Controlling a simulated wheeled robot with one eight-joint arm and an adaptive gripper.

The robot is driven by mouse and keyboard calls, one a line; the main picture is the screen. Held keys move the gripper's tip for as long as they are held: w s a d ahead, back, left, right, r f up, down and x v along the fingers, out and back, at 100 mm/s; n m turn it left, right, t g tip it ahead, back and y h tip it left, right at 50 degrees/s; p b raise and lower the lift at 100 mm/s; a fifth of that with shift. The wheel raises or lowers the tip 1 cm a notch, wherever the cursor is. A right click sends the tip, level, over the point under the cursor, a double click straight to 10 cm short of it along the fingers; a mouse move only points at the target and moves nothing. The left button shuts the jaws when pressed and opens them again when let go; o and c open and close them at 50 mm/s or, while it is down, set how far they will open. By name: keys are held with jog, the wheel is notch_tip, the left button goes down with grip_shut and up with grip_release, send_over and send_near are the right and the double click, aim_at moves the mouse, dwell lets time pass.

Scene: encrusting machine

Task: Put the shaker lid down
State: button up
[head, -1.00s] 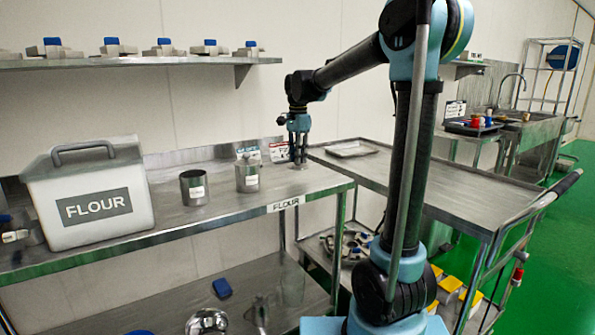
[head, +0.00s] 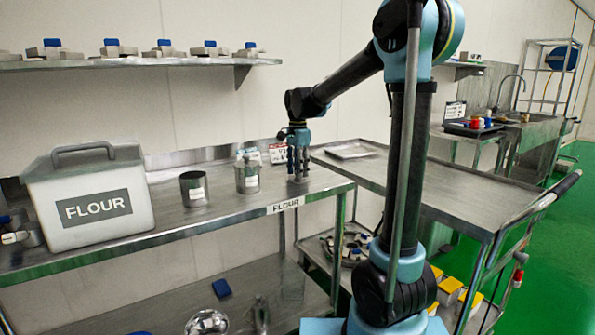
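My gripper (head: 298,174) points straight down over the right end of the steel table, its fingertips close to the tabletop. A small grey shape shows at the fingertips, low at the table; it may be the shaker lid, but it is too small to be sure. I cannot tell whether the fingers are shut on it or apart from it. A steel shaker (head: 247,178) with a label stands upright to the left of my gripper. An open steel canister (head: 194,189) stands further left.
A white flour bin (head: 93,196) fills the table's left part. Small signs (head: 278,153) stand behind my gripper. A steel cart (head: 440,205) is to the right. The table (head: 225,208) is bare in front of the shaker and canister.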

notch_tip(320, 180, up, 12)
jog(key=s+d+f+n+t, duration=0.1)
jog(key=s+d+f+n, duration=0.25)
jog(key=s+d, duration=0.4)
jog(key=s+d+f+n, duration=0.2)
jog(key=s+d+f, duration=0.3)
jog(key=s+d, duration=0.25)
jog(key=s+d+f+n, duration=0.3)
jog(key=s+f, duration=0.5)
jog(key=f, duration=0.1)
jog(key=s+d+f+n+t, duration=0.1)
jog(key=s+d+f+n, duration=0.2)
jog(key=s+f, duration=0.5)
jog(key=shift+s+d+f, duration=0.2)
jog(key=shift+s+f, duration=0.2)
jog(key=shift+f, duration=0.2)
jog(key=shift+w+f, duration=0.25)
jog(key=shift+w, duration=0.25)
jog(key=shift+c, duration=0.3)
jog(key=shift+s, duration=0.1)
jog(key=shift+c, duration=0.6)
jog(key=shift+a, duration=0.15)
